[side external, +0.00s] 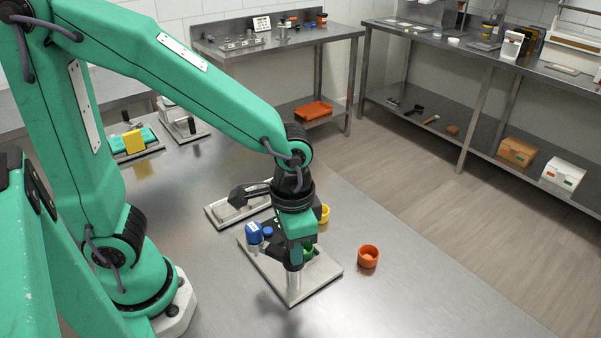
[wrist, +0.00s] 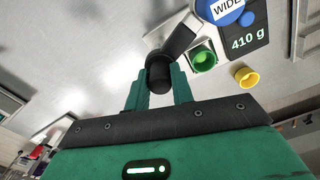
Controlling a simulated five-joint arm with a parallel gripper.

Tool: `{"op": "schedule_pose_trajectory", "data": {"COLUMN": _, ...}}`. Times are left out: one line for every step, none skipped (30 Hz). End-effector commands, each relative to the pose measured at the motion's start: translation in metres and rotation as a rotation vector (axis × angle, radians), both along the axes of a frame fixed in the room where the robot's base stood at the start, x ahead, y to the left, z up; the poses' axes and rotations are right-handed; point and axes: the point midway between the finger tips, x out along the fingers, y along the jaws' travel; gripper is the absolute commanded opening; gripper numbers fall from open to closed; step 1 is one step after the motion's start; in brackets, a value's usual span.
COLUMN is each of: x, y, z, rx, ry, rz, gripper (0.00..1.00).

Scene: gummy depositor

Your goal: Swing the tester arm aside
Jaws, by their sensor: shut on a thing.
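The tester stands on a metal base plate (side external: 323,270) on the bench. In the wrist view its arm (wrist: 180,40) runs down to a dark round knob (wrist: 159,72). My gripper (wrist: 157,82) is shut on that knob, with one green finger on each side. In the side view my gripper (side external: 295,258) points down over the plate and hides most of the arm and knob. A green cup (wrist: 203,57) sits just right of the arm. A blue disc marked "WIDE" (wrist: 226,8) and a dark panel reading 410 g (wrist: 245,42) are beyond it.
A yellow cup (side external: 324,213) is behind my gripper, and an orange cup (side external: 368,257) stands right of the plate. Another plate with a dark-handled device (side external: 228,208) lies behind left. The bench at front right is clear.

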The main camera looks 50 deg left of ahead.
Motion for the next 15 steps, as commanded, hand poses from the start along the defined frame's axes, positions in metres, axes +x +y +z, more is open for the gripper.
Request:
{"op": "schedule_pose_trajectory", "data": {"x": 0.0007, "y": -0.0004, "z": 0.0010, "rx": -0.001, "ry": -0.003, "rz": 0.001, "gripper": 0.01}}
{"op": "schedule_pose_trajectory", "data": {"x": 0.0008, "y": -0.0004, "z": 0.0010, "rx": -0.001, "ry": -0.003, "rz": 0.001, "gripper": 0.01}}
{"op": "schedule_pose_trajectory", "data": {"x": 0.0008, "y": -0.0004, "z": 0.0010, "rx": -0.001, "ry": -0.003, "rz": 0.001, "gripper": 0.01}}
{"op": "schedule_pose_trajectory", "data": {"x": 0.0008, "y": -0.0004, "z": 0.0011, "rx": -0.001, "ry": -0.004, "rz": 0.000, "gripper": 0.01}}
{"op": "schedule_pose_trajectory", "data": {"x": 0.0008, "y": -0.0004, "z": 0.0010, "rx": -0.001, "ry": -0.004, "rz": 0.000, "gripper": 0.25}}
{"op": "schedule_pose_trajectory", "data": {"x": 0.0008, "y": -0.0004, "z": 0.0010, "rx": -0.002, "ry": -0.003, "rz": 0.000, "gripper": 0.33}}
{"op": "schedule_pose_trajectory", "data": {"x": 0.0008, "y": -0.0004, "z": 0.0010, "rx": -0.001, "ry": -0.004, "rz": 0.000, "gripper": 0.39}}
{"op": "schedule_pose_trajectory", "data": {"x": 0.0007, "y": -0.0004, "z": 0.0009, "rx": -0.001, "ry": -0.003, "rz": 0.000, "gripper": 0.45}}
{"op": "schedule_pose_trajectory", "data": {"x": 0.0006, "y": -0.0003, "z": 0.0008, "rx": -0.001, "ry": -0.003, "rz": 0.000, "gripper": 0.45}}
{"op": "schedule_pose_trajectory", "data": {"x": 0.0006, "y": -0.0003, "z": 0.0007, "rx": -0.001, "ry": -0.003, "rz": 0.000, "gripper": 0.45}}
{"op": "schedule_pose_trajectory", "data": {"x": 0.0006, "y": -0.0003, "z": 0.0006, "rx": -0.001, "ry": -0.003, "rz": -0.001, "gripper": 0.45}}
{"op": "schedule_pose_trajectory", "data": {"x": 0.0005, "y": -0.0003, "z": 0.0005, "rx": -0.001, "ry": -0.002, "rz": -0.001, "gripper": 0.45}}
{"op": "schedule_pose_trajectory", "data": {"x": 0.0004, "y": -0.0003, "z": 0.0004, "rx": -0.001, "ry": -0.002, "rz": -0.001, "gripper": 0.45}}
{"op": "schedule_pose_trajectory", "data": {"x": 0.0004, "y": -0.0003, "z": 0.0004, "rx": -0.001, "ry": -0.002, "rz": -0.001, "gripper": 0.45}}
{"op": "schedule_pose_trajectory", "data": {"x": 0.0005, "y": -0.0002, "z": 0.0003, "rx": -0.001, "ry": -0.002, "rz": -0.001, "gripper": 0.45}}
